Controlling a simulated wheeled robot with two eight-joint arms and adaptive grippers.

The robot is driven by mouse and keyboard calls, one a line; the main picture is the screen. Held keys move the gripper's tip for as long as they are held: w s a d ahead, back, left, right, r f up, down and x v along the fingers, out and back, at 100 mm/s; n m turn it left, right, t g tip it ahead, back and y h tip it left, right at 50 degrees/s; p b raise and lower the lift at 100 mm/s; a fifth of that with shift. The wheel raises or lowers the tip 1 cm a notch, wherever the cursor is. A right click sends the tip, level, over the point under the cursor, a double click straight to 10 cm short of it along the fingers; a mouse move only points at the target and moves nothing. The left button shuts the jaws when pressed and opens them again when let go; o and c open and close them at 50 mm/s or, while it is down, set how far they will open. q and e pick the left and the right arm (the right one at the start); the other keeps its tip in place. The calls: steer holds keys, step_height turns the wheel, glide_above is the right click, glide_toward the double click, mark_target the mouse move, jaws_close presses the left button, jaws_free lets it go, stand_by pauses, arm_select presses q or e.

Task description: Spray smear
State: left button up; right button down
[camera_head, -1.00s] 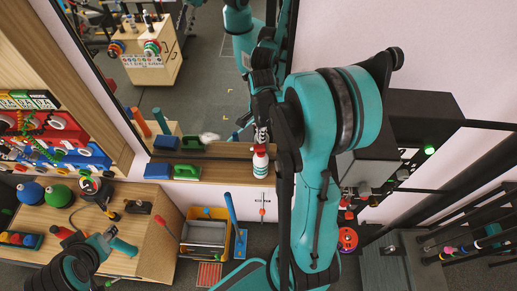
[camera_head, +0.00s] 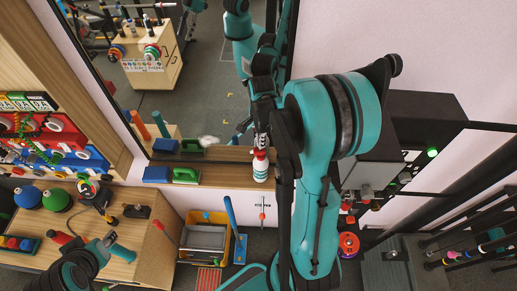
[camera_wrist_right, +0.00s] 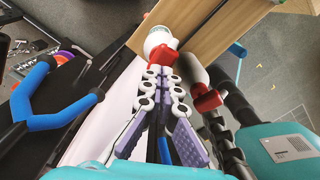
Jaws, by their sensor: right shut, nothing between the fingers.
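A white spray bottle with a red top (camera_head: 260,169) stands on the wooden shelf below the mirror. It also shows in the right wrist view (camera_wrist_right: 158,38), white with a red trigger, just past my fingertips. My right gripper (camera_head: 261,143) is shut and empty, with its tips pointing down at the bottle's top. Its fingers fill the middle of the right wrist view (camera_wrist_right: 163,75). I cannot tell whether the tips touch the bottle. A whitish smear (camera_head: 208,140) is on the mirror, left of the bottle.
A green-handled block (camera_head: 186,175) and a blue block (camera_head: 156,174) lie on the shelf (camera_head: 222,179) left of the bottle. The large mirror (camera_head: 215,75) rises behind. A wooden cabinet (camera_head: 150,250) stands lower left. Bare shelf lies between the green block and bottle.

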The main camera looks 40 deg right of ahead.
steer(key=shift+f, duration=0.2)
stand_by(0.5)
steer(key=shift+f+b, duration=1.35)
steer(key=shift+b, duration=0.15)
steer(key=shift+r, duration=0.1)
steer(key=shift+r+p, duration=1)
steer(key=shift+r, duration=0.5)
steer(key=shift+f, duration=0.2)
